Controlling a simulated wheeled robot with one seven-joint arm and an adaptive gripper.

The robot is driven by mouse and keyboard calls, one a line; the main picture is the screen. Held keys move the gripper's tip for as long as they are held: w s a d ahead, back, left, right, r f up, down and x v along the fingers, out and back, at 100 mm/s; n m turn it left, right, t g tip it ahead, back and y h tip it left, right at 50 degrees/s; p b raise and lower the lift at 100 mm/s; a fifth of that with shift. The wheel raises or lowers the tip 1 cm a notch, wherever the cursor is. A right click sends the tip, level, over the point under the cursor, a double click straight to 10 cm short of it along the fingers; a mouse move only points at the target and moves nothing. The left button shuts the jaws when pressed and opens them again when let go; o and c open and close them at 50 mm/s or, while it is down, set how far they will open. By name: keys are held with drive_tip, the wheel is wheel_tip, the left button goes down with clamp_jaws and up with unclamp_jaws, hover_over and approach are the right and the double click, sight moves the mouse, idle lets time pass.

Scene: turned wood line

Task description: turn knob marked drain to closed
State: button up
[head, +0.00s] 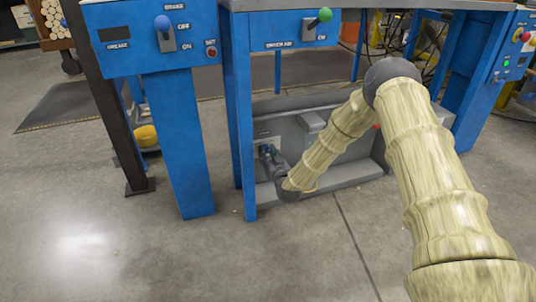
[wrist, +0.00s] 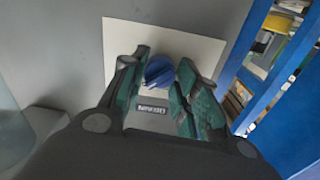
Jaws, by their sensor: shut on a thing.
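A round blue knob (wrist: 160,71) sits on a pale plate (wrist: 208,50) on a grey panel in the wrist view. A ridge crosses its face at a slant. My gripper (wrist: 162,62) has its green-padded fingers on both sides of the knob and is shut on it. A small dark label (wrist: 151,108) lies below the knob; its word is too small to read surely. In the head view my gripper (head: 268,153) reaches the low grey housing (head: 345,172) under the bench, and the gripper mostly hides the knob.
A blue panel with a blue-tipped lever (head: 162,24) stands at upper left, and a green-tipped lever (head: 324,15) is above the housing. Blue posts (head: 238,110) stand close left of my gripper. The floor (head: 280,250) in front is clear.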

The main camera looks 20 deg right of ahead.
drive_tip(key=shift+r+p, duration=0.1)
drive_tip(key=shift+p, duration=0.25)
drive_tip(key=n+p, duration=0.2)
drive_tip(key=p, duration=0.2)
drive_tip(key=shift+r, duration=0.2)
drive_tip(key=n+p, duration=0.5)
drive_tip(key=p, duration=0.1)
drive_tip(key=shift+a+n, duration=0.1)
drive_tip(key=shift+n, duration=0.2)
drive_tip(key=n+p, duration=0.4)
drive_tip(key=n, duration=0.1)
drive_tip(key=shift+f, duration=0.2)
drive_tip(key=n+p, duration=0.1)
drive_tip(key=n, duration=0.4)
drive_tip(key=shift+f+p, duration=0.15)
drive_tip(key=shift+p, duration=0.15)
drive_tip(key=shift+n, duration=0.3)
drive_tip(key=o, duration=1)
drive_tip(key=shift+s, duration=0.15)
